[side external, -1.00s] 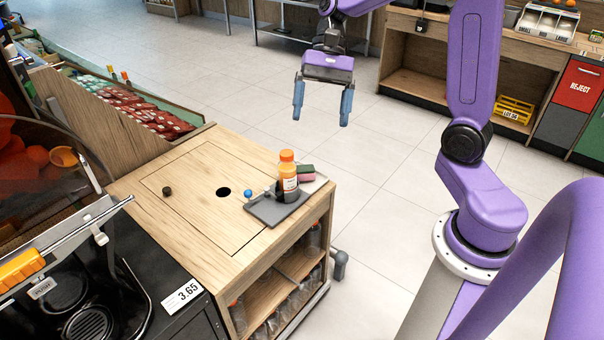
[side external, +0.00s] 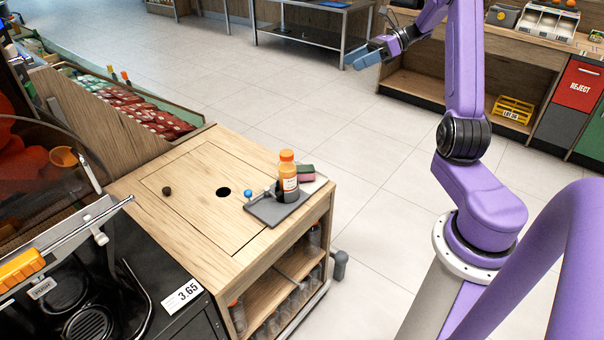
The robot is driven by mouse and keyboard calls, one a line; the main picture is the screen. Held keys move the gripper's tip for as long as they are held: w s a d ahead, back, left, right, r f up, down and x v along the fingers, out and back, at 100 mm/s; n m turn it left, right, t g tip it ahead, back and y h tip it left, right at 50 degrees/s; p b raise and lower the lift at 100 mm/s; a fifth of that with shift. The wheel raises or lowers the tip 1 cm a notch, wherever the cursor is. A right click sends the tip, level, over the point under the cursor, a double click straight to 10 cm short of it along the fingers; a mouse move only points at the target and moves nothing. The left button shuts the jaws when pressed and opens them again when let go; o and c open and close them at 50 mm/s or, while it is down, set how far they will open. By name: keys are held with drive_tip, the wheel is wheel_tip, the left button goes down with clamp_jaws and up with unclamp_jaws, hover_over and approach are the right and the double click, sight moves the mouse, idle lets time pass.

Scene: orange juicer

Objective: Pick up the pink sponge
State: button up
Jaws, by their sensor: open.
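The pink sponge (side external: 307,177) has a dark green top layer and lies near the back right corner of the wooden cart top, on a pale flat piece. It is just behind and to the right of an orange-capped bottle (side external: 288,171), which stands upright close to it. My gripper (side external: 357,60) is far from the sponge, up and to the right in the picture, turned sideways with its blue fingers pointing left. It is open, and I see nothing between the fingers.
The bottle stands in a grey holder plate (side external: 262,211) with a blue-knobbed part (side external: 248,193). The juicer stands at the left. Open floor lies right of the cart.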

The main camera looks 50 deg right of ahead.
drive_tip(key=d+m+t, duration=0.1)
drive_tip(key=d, duration=0.1)
approach(303, 168)
drive_tip(key=x, duration=0.4)
drive_tip(key=shift+s+a+f, duration=0.15)
drive_tip(key=shift+s+f, duration=0.1)
drive_tip(key=shift+f, duration=0.05)
drive_tip(key=shift+w+x, duration=0.15)
drive_tip(key=shift+x, duration=1.3)
drive_tip(key=shift+w+x, duration=0.15)
drive_tip(key=shift+x, duration=1.35)
drive_tip(key=shift+r, duration=0.2)
drive_tip(key=c, duration=1.1)
drive_tip(key=shift+c, duration=0.3)
